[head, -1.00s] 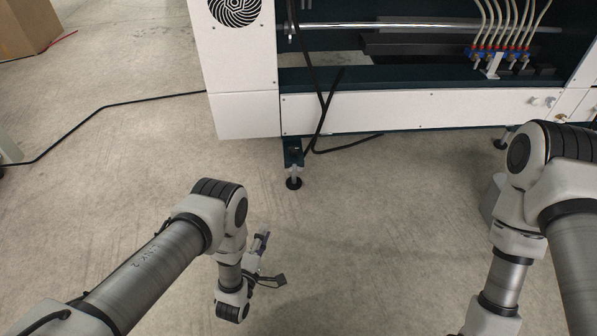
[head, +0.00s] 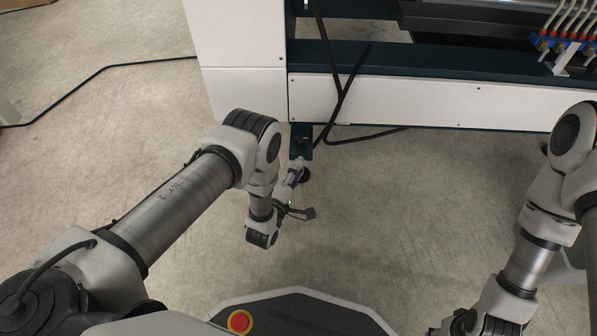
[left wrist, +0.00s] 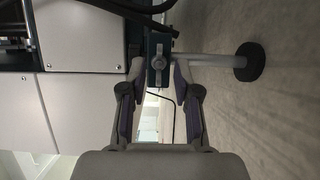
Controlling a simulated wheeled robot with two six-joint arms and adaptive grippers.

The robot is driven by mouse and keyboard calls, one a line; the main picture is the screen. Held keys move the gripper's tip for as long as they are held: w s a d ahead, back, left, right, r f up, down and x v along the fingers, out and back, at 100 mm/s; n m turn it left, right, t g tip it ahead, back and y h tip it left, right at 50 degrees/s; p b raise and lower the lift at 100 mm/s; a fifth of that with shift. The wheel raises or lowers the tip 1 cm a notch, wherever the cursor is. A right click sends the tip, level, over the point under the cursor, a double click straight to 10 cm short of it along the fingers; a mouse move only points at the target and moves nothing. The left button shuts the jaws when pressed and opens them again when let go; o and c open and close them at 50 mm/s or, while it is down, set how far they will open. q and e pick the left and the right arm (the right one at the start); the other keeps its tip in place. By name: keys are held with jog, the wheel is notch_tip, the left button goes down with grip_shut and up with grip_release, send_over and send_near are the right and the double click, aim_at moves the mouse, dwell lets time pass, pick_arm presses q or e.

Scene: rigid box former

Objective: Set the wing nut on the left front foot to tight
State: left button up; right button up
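The left front foot is a dark bracket (head: 301,140) under the machine's corner, with a round black pad (head: 306,175) below it, partly behind my left gripper. In the left wrist view a pale rod runs sideways from the bracket to the black pad (left wrist: 249,62). A small grey wing nut (left wrist: 159,62) shows on the bracket's face. My left gripper (head: 305,192) is open; in the left wrist view its two fingers (left wrist: 158,78) stand on either side of the bracket near the wing nut, with nothing gripped. Contact cannot be told.
The machine's white lower panel (head: 430,100) and dark frame rail (head: 450,62) stand above the foot. A black cable (head: 335,95) hangs close by the bracket and trails on the floor. Another black cable (head: 100,75) lies at the left. The floor around the foot is mostly clear.

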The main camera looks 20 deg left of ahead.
pick_arm(q)
jog(key=shift+w+d, duration=0.1)
jog(key=shift+w, duration=0.45)
grip_shut()
jog(key=shift+r, duration=0.1)
pick_arm(e)
jog(key=shift+w+f, duration=0.1)
jog(key=shift+f, duration=0.15)
jog(key=shift+r, duration=0.1)
